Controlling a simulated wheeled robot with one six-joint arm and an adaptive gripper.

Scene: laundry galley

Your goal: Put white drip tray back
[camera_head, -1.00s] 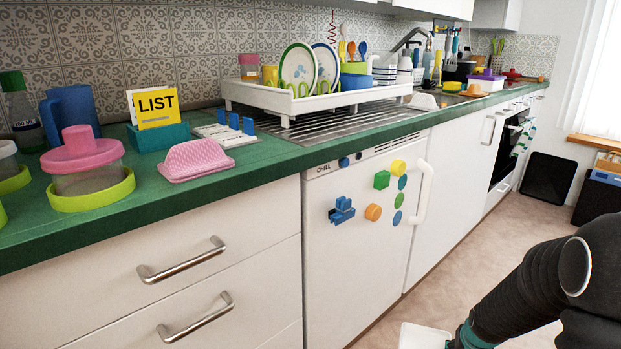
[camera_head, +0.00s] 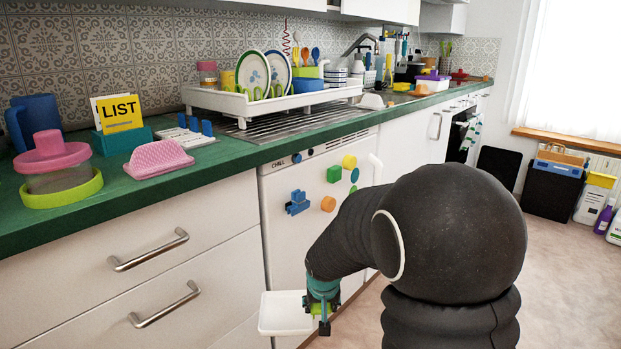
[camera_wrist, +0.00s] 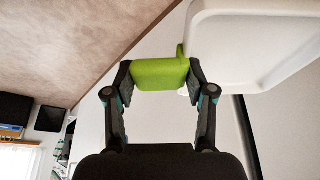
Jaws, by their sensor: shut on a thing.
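The white drip tray (camera_head: 284,314) is a shallow tray with a raised rim, low in front of the cabinet fronts in the head view. In the wrist view the tray (camera_wrist: 255,45) is at the upper right, with a green tab (camera_wrist: 160,74) at its side. My gripper (camera_head: 322,308) is shut on the green tab and holds the tray clear of the counter. In the wrist view the gripper (camera_wrist: 160,80) has one finger on each side of the tab. Part of the tray lies outside the wrist view.
A white dish rack (camera_head: 230,103) with plates stands on the green counter (camera_head: 90,213). Below is a white fridge door (camera_head: 290,240) with magnets, beside drawers (camera_head: 190,262). My arm hides part of the fridge.

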